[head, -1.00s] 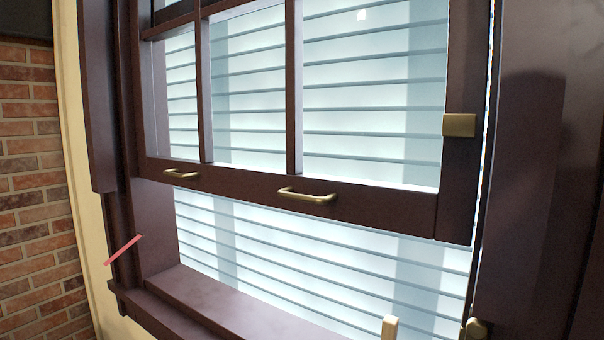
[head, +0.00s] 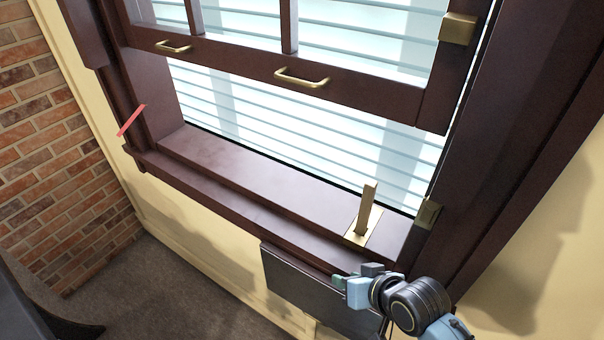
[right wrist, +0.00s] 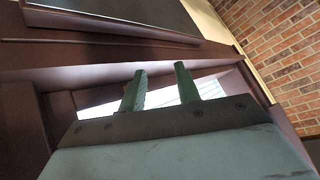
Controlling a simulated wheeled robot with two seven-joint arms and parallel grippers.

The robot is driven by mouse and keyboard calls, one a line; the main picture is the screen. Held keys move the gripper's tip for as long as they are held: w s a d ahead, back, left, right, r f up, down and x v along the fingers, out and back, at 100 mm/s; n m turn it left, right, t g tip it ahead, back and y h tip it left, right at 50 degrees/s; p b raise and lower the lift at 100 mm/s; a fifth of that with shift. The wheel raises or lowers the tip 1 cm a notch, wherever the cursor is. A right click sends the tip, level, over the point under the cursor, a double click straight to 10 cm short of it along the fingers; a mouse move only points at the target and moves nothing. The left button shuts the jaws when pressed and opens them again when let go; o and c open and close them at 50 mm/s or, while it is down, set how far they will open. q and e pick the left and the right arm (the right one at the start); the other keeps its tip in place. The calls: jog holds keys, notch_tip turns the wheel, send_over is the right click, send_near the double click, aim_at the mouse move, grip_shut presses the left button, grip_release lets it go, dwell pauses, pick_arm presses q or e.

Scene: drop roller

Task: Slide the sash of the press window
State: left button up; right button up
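The window sash (head: 225,72) is dark brown with panes. It is raised, with an open gap between its bottom rail and the sill (head: 250,170). Two brass handles, one at left (head: 173,47) and one nearer the middle (head: 302,79), sit on the bottom rail. A brass block (head: 459,28) is on its right stile. My right gripper (head: 345,281) is below the sill at the right, well under the sash and apart from the handles. In the right wrist view its green fingers (right wrist: 160,78) stand apart with nothing between them. My left gripper is not in view.
An upright tan post (head: 366,210) on a brass plate stands on the sill at right. A brass piece (head: 428,213) is on the right jamb. A pink strip (head: 131,119) marks the left jamb. A dark panel (head: 310,290) hangs below the sill, close to my right gripper.

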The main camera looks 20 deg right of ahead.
jog(key=w+r+m+t+y+p, duration=0.15)
jog(key=w+r+t, duration=0.35)
jog(key=r, duration=0.9)
jog(key=m+t+y+p, duration=0.1)
jog(key=m+t+y, duration=0.3)
jog(key=m+t, duration=0.1)
send_near(302, 84)
jog(key=shift+n+h, duration=0.25)
jog(key=shift+h, duration=0.1)
jog(key=p+x, duration=0.3)
jog(key=x, duration=0.6)
jog(key=shift+w, duration=0.1)
jog(key=shift+w+a+r+p, duration=0.1)
jog(key=shift+w+a+p, duration=0.15)
jog(key=shift+w, duration=0.4)
grip_shut()
